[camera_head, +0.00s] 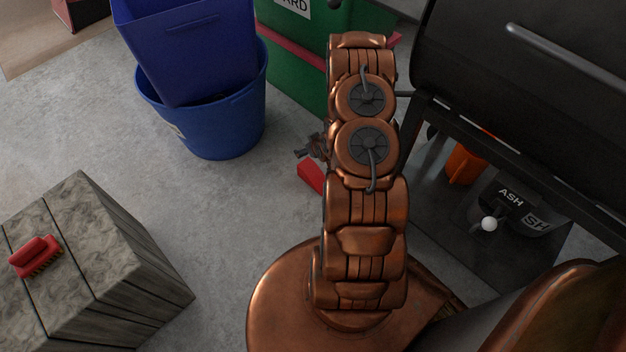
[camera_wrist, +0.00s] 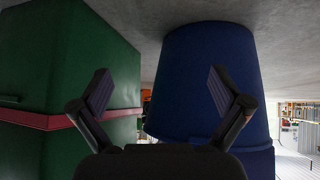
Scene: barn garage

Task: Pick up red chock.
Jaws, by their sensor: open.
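A red wedge-shaped piece (camera_head: 311,177), which looks like the red chock, lies on the concrete floor just left of my arm in the head view. My arm hides its right part. My gripper (camera_head: 303,153) shows small and dark at the left side of the arm, just above the red piece in the picture. In the wrist view my gripper (camera_wrist: 158,88) has its two fingers spread wide with nothing between them. The red chock cannot be made out in the wrist view.
A blue tub (camera_head: 215,120) and a green bin (camera_head: 295,62) stand behind; they also fill the wrist view. A black grill (camera_head: 500,65) stands right. A wooden crate (camera_head: 150,265) with a red brush (camera_head: 37,257) is left. Floor between crate and arm is clear.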

